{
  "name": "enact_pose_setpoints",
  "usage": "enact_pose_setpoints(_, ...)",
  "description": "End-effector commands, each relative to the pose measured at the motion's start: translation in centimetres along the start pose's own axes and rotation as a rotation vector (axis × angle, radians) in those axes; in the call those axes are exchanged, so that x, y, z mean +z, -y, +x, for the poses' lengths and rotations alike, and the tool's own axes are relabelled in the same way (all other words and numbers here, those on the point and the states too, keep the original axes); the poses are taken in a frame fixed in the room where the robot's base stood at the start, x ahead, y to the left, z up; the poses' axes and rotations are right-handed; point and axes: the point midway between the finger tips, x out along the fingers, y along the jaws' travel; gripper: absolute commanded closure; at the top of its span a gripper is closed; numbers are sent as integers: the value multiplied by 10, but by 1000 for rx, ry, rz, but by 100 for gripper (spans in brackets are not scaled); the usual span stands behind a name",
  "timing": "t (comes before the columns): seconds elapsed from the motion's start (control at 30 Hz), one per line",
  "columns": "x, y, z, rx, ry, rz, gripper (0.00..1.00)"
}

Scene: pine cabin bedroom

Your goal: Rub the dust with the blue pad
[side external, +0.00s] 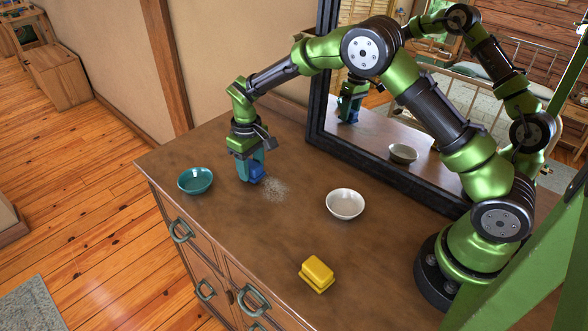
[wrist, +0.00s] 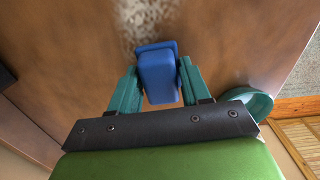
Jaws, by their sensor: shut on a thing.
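My gripper (side external: 250,168) is low over the dresser top, shut on the blue pad (side external: 257,173). In the wrist view the blue pad (wrist: 157,75) sits between the two teal fingers of my gripper (wrist: 157,88). The dust (side external: 275,189) is a pale speckled patch on the brown wood, just right of the pad in the side view. In the wrist view the dust (wrist: 147,20) lies right beyond the pad's far edge. Whether the pad touches the wood is hard to tell.
A teal bowl (side external: 195,181) stands left of my gripper, near the dresser's (side external: 225,225) edge. A white bowl (side external: 345,204) stands right of the dust. A yellow block (side external: 317,273) lies nearer the front. A dark-framed mirror (side external: 385,150) stands along the back. Bare wood lies between these.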

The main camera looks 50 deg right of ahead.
Motion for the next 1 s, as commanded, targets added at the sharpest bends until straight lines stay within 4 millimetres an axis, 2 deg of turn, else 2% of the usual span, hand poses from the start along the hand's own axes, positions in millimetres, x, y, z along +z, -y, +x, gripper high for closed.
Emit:
enact_pose_setpoints(0.03, 1, 0, 10, 0, 5, 0, 77)
enact_pose_setpoints(0.17, 13, 1, 10, 0, 3, 0, 81)
enact_pose_setpoints(1.0, 90, 9, 10, 0, 4, -1, 82)
